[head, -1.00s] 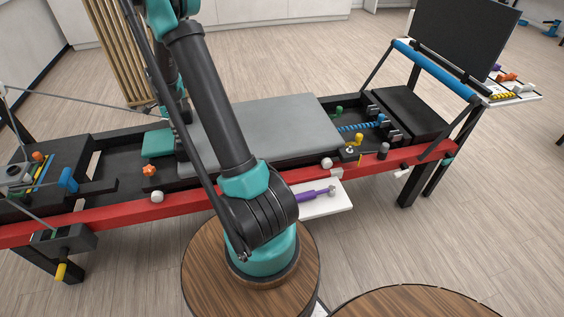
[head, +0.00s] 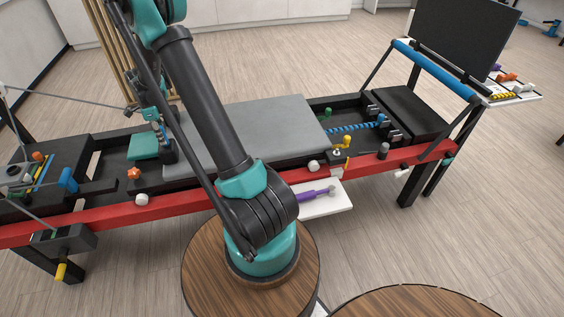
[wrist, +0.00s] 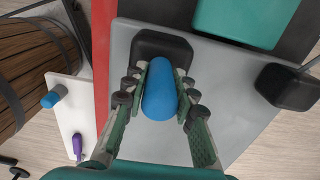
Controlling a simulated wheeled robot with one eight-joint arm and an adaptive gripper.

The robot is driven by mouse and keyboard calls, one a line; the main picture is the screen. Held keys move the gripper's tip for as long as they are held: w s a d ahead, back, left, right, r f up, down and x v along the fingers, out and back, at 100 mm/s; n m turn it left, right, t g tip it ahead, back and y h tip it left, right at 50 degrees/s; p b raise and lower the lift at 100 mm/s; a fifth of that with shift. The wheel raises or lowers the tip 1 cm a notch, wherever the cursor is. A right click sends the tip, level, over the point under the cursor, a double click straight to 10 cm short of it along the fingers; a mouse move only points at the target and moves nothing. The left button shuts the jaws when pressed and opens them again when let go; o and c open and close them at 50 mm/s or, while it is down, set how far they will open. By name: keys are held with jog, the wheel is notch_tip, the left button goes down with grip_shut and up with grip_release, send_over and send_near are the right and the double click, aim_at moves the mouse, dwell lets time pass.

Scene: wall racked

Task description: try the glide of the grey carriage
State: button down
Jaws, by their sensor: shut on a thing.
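The grey carriage (head: 275,128) lies between the red-sided rails of the frame, with a teal headrest (head: 143,147) at its left end. The carriage also fills the middle of the wrist view (wrist: 228,85), with the headrest (wrist: 245,20) at the top. My gripper (wrist: 160,78) is shut on a blue upright cylinder (wrist: 160,98) at a black shoulder block (wrist: 158,48) on the carriage. The cylinder's lower end is hidden. In the head view my arm covers part of the carriage. A blue coiled spring (head: 355,126) stretches beyond its right end.
The red rail (head: 370,163) runs along the near side. A white shelf (head: 330,206) holding a purple tool (head: 312,194) juts out below it. A second black block (wrist: 288,86) stands across the carriage. A blue-topped bar (head: 435,70) stands at the right end.

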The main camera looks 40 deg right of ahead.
jog(key=shift+w+a, duration=0.25)
jog(key=shift+a, duration=0.4)
jog(key=shift+w+a, duration=0.3)
jog(key=shift+a, duration=0.3)
jog(key=shift+w+a, duration=0.25)
jog(key=shift+a, duration=0.4)
jog(key=c, duration=1.7)
grip_release()
jog(key=shift+w+a, duration=0.1)
jog(key=shift+a, duration=0.05)
jog(key=o, duration=0.6)
jog(key=shift+c, duration=0.2)
notch_tip(320, 180, up, 19)
